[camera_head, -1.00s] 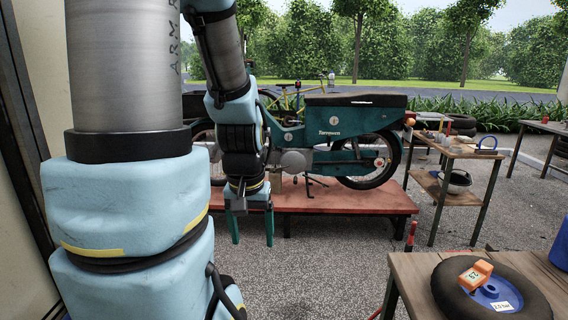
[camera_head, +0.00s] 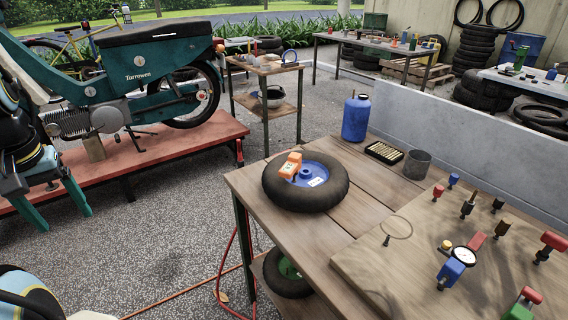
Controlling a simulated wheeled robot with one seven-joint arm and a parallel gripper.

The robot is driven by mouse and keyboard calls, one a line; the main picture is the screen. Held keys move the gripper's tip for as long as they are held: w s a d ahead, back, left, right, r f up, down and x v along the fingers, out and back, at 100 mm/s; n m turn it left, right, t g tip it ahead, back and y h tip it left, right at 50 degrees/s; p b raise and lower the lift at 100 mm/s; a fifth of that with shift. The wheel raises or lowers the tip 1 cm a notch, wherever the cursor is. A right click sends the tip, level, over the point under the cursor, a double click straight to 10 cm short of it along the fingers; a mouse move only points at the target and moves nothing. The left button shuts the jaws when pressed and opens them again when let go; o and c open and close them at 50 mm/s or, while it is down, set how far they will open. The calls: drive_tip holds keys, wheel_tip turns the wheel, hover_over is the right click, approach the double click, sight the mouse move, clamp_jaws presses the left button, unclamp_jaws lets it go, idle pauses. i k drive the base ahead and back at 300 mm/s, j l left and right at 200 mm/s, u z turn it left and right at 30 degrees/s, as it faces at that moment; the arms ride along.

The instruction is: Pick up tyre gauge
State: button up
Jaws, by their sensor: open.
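A gauge-like tool with a round white dial (camera_head: 464,254), a blue block (camera_head: 451,272) and a red part lies on the wooden board at the right of the workbench. An orange device (camera_head: 290,166) with a small display rests on the blue hub of a small black tyre (camera_head: 304,194) on the same bench. I cannot tell for certain which of these is the tyre gauge. My gripper (camera_head: 64,218) is at the left edge, with its two teal fingers apart and pointing down. It is empty, over the floor, well left of the bench and both devices.
Coloured fittings (camera_head: 468,204) stand on the board around the dial tool. A wire loop (camera_head: 397,228), mesh cup (camera_head: 417,165), black tray (camera_head: 384,152) and blue bottle (camera_head: 356,118) are also on the bench. A motorbike (camera_head: 130,85) stands on a red platform (camera_head: 110,165). Grey floor is open between.

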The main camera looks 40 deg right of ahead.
sight(292, 166)
drive_tip(key=i+z, duration=0.1)
drive_tip(key=z, duration=0.7)
drive_tip(key=i+j+z, duration=0.25)
drive_tip(key=z, duration=0.15)
drive_tip(key=i+j+z, duration=0.45)
drive_tip(key=i+j, duration=0.45)
drive_tip(key=j, duration=0.15)
